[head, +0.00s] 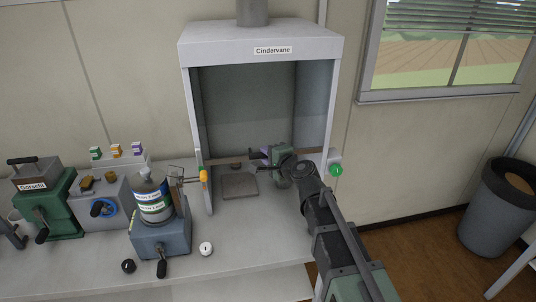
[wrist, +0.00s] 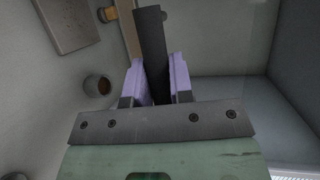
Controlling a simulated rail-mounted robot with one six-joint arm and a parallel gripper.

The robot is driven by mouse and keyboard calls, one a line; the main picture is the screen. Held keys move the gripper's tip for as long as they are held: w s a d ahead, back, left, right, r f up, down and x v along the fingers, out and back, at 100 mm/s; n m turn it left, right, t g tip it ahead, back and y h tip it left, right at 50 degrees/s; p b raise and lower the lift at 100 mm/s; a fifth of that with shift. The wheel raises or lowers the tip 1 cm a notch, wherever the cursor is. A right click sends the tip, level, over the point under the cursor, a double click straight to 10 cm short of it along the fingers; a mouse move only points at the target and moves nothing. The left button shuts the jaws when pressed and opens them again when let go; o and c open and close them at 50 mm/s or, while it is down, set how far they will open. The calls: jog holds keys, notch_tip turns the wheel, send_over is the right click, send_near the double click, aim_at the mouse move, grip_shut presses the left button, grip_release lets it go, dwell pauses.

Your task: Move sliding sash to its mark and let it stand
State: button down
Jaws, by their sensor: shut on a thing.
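The fume hood labelled Cindervane (head: 262,42) stands at the back of the bench. A thin brown rail (head: 228,160) runs across its opening low down, seemingly the lower edge of the sliding sash; whether a pane sits above it is hard to tell. My gripper (head: 266,153) is at the middle of this rail. In the wrist view, my gripper's purple fingers (wrist: 156,68) are shut on a dark flat bar (wrist: 151,35), seemingly the sash handle. A brown strip (wrist: 128,28) shows just left of it. I cannot make out a clear sash mark.
Inside the hood lie a grey plate (head: 240,186) and a small round cup (wrist: 97,85). A blue-grey device (head: 160,238) and other instruments crowd the bench left.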

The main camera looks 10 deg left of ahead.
notch_tip(320, 180, down, 5)
jog(key=b, duration=0.3)
jog(key=shift+f, duration=0.2)
jog(key=c, duration=1)
grip_release()
jog(key=p+v, duration=0.2)
jog(key=v, duration=0.9)
jog(key=shift+r, duration=0.15)
jog(key=shift+a, duration=0.1)
